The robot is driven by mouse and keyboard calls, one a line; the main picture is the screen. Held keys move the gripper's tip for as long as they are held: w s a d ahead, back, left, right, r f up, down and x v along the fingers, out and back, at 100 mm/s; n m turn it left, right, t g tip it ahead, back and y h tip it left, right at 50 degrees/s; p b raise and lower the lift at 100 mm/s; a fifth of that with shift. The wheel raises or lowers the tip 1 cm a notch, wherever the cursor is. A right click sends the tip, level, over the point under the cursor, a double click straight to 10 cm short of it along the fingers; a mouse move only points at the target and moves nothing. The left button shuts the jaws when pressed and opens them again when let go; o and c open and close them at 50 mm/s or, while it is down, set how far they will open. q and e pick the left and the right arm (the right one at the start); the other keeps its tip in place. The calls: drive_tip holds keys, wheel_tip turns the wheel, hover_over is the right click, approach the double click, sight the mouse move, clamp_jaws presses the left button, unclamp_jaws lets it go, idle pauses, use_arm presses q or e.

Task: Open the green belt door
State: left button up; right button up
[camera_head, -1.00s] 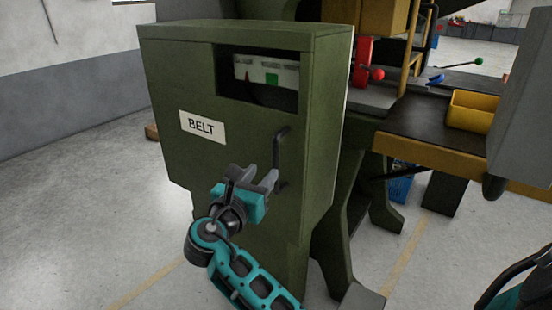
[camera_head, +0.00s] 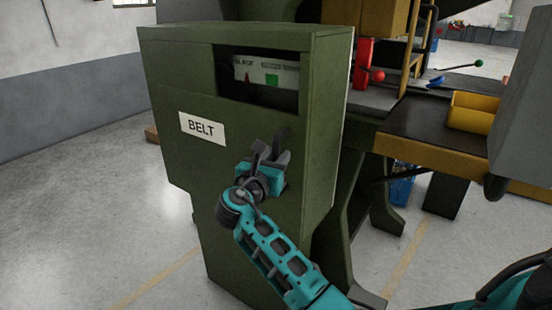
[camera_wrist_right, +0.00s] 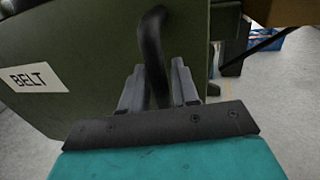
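The green belt door (camera_head: 180,160) is the front of a green machine housing, with a white BELT label (camera_head: 202,128) and a window slot at the top. It appears closed. Its dark bar handle (camera_head: 282,136) is on the right side; my gripper hides the lower part. My right gripper (camera_head: 271,160) is at the handle. In the right wrist view, the handle (camera_wrist_right: 152,42) runs down between the two grey fingers (camera_wrist_right: 158,88), which stand apart on either side of it. I cannot tell whether either finger touches it. My left gripper is not in view.
A workbench (camera_head: 425,125) with a yellow bin (camera_head: 472,112) stands to the right of the housing. A red lever part (camera_head: 364,70) is behind it. A grey box-like shape (camera_head: 525,130) fills the right edge. The floor at left is clear.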

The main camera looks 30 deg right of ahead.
clamp_jaws()
drive_tip(key=shift+a, duration=0.2)
idle(0.3)
